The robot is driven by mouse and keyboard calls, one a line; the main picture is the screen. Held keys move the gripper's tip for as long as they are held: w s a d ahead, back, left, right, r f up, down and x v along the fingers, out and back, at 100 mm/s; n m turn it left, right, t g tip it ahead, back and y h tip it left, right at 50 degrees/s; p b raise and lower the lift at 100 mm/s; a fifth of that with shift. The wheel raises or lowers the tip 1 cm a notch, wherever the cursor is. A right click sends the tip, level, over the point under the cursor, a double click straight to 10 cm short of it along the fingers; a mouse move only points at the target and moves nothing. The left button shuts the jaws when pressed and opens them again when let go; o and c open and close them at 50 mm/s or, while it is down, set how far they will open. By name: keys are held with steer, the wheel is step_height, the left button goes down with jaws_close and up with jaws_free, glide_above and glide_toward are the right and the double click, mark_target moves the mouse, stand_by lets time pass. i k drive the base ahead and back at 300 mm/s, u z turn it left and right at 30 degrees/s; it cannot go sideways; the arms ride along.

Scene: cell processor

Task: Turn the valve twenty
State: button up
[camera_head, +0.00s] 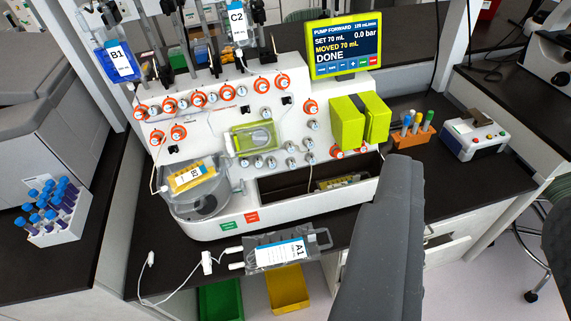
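Several valves with orange rings (198,99) and several grey-white valve knobs (245,162) sit on the white front panel of the cell processor (215,120). Their numbers are too small to read, so I cannot tell which is valve twenty. More orange-ringed valves (310,107) are on the panel's right side, and some (337,153) lie below a yellow-green two-part block (347,124). My gripper (404,170) shows as a dark grey shape rising from the bottom edge, in front of the bench right of centre. Its separate fingers cannot be made out. No contact with a valve is visible.
The screen (345,48) reads PUMP FORWARD, MOVED 70 mL, DONE. Bags B1 (120,62) and C2 (238,25) hang above the panel. Bag A1 (280,252) lies at the bench front. An orange tube rack (413,137) and a blue-capped tube rack (55,230) stand at the sides.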

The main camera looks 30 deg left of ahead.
mark_target(312, 159)
steer(key=u, duration=0.1)
steer(key=i, duration=1)
steer(key=z, duration=0.05)
